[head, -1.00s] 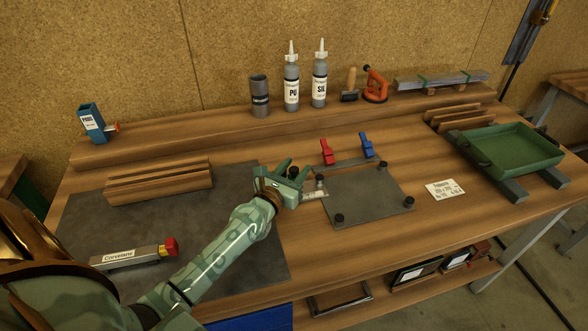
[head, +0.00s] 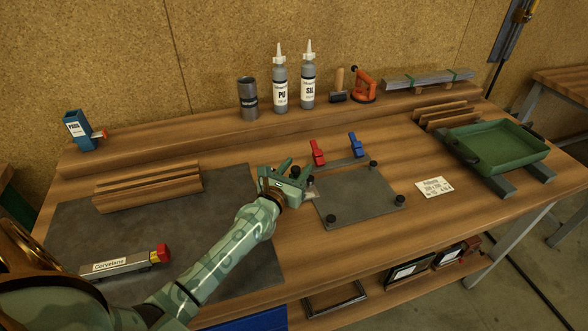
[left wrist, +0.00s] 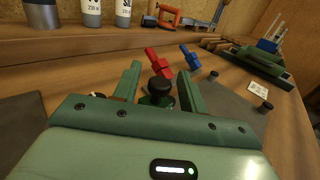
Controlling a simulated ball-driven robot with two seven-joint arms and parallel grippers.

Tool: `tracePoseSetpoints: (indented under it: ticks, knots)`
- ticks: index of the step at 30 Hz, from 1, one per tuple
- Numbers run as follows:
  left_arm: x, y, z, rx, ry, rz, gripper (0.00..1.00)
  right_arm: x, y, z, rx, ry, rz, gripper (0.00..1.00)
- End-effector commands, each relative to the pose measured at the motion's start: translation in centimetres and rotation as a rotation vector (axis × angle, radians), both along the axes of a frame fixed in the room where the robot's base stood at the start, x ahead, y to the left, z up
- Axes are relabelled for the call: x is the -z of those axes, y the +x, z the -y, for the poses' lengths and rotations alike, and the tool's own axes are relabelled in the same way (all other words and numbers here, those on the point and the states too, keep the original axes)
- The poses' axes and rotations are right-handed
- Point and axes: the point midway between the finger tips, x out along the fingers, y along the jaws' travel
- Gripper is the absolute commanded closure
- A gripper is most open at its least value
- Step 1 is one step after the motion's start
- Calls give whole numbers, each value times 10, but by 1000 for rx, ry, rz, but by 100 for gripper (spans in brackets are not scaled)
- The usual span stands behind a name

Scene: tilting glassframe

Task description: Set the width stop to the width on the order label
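The order label (head: 435,187), a white card, lies on the bench right of the grey jig plate (head: 358,198); its print is too small to read surely. The plate has black round knobs near its corners and red (head: 317,152) and blue (head: 355,144) clamps behind it. My left gripper (head: 297,173) is at the plate's left edge. In the left wrist view its fingers stand apart with a black knob (left wrist: 160,89) between them, apparently on the width stop; contact cannot be told. The stop's scale is mostly hidden by the gripper. My right gripper is out of view.
A grey mat with wooden strips (head: 148,186) and a Corvelane-labelled bar (head: 126,263) lies at left. Bottles (head: 280,85), a dark cup (head: 248,99) and an orange suction tool (head: 363,87) stand on the rear ledge. A green tray (head: 500,147) is at right.

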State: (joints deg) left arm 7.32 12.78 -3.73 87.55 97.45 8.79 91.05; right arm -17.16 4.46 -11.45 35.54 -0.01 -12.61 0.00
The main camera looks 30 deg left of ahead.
Motion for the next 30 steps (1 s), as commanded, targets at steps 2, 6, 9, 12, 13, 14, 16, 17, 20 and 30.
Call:
tracePoseSetpoints:
  ticks: [2, 6, 9, 12, 13, 14, 16, 17, 20, 30]
  knots:
    - [0, 0, 0, 0, 0, 0, 59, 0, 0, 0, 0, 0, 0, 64]
    - [0, 0, 0, 0, 0, 0, 59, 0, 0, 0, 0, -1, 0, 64]
    - [1, -4, 0, 0, 0, -1, 59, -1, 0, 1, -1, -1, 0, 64]
    - [1, -17, 1, 0, 0, -2, 59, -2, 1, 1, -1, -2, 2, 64]
    - [1, -23, 2, 0, 0, -2, 59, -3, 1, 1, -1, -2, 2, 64]
    - [0, -30, 2, 0, -1, -3, 59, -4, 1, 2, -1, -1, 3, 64]
    - [2, -48, 4, 1, -1, -4, 59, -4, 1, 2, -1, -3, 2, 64]
    - [1, -56, 5, 1, 0, -4, 59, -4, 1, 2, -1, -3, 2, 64]
    - [3, -85, 7, 1, -1, -4, 59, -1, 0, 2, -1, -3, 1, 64]
    - [3, -153, 12, 0, 1, -3, 59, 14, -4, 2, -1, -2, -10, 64]
